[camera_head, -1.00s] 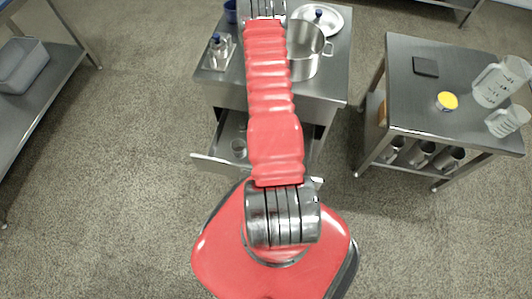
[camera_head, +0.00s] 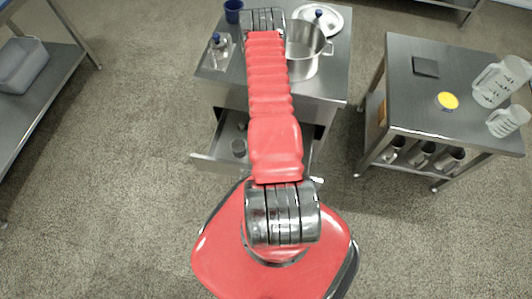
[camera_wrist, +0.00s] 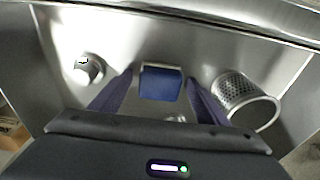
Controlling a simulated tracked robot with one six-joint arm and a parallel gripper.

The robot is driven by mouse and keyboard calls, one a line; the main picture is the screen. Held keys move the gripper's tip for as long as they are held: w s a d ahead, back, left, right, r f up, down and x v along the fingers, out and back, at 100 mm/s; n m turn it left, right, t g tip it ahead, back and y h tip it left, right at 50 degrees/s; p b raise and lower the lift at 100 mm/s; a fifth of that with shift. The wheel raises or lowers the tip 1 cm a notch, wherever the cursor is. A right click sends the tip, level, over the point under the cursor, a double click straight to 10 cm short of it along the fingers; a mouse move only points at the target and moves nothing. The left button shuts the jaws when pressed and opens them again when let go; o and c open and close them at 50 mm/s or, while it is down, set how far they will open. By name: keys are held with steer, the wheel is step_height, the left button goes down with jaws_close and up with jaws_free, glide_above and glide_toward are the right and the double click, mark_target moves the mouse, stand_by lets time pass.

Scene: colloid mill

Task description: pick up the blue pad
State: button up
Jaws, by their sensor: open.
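The blue pad (camera_wrist: 161,83) shows in the wrist view as a small blue block with a pale top edge, lying in the open metal drawer. My gripper (camera_wrist: 158,88) is open, with one dark finger on each side of the pad. I cannot tell whether the fingertips are level with the pad or still above it.
In the drawer, a perforated metal cup (camera_wrist: 245,100) lies right of the pad and a small metal piece (camera_wrist: 88,70) left. On the cabinet top stand a steel pot (camera_head: 304,62) and a blue cup (camera_head: 233,11). A side table (camera_head: 440,85) with jugs stands at right.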

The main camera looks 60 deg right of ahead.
steer(key=shift+c, duration=0.5)
steer(key=c, duration=1)
steer(key=shift+r, duration=0.1)
steer(key=shift+c, duration=0.2)
steer(key=shift+r, duration=4.9)
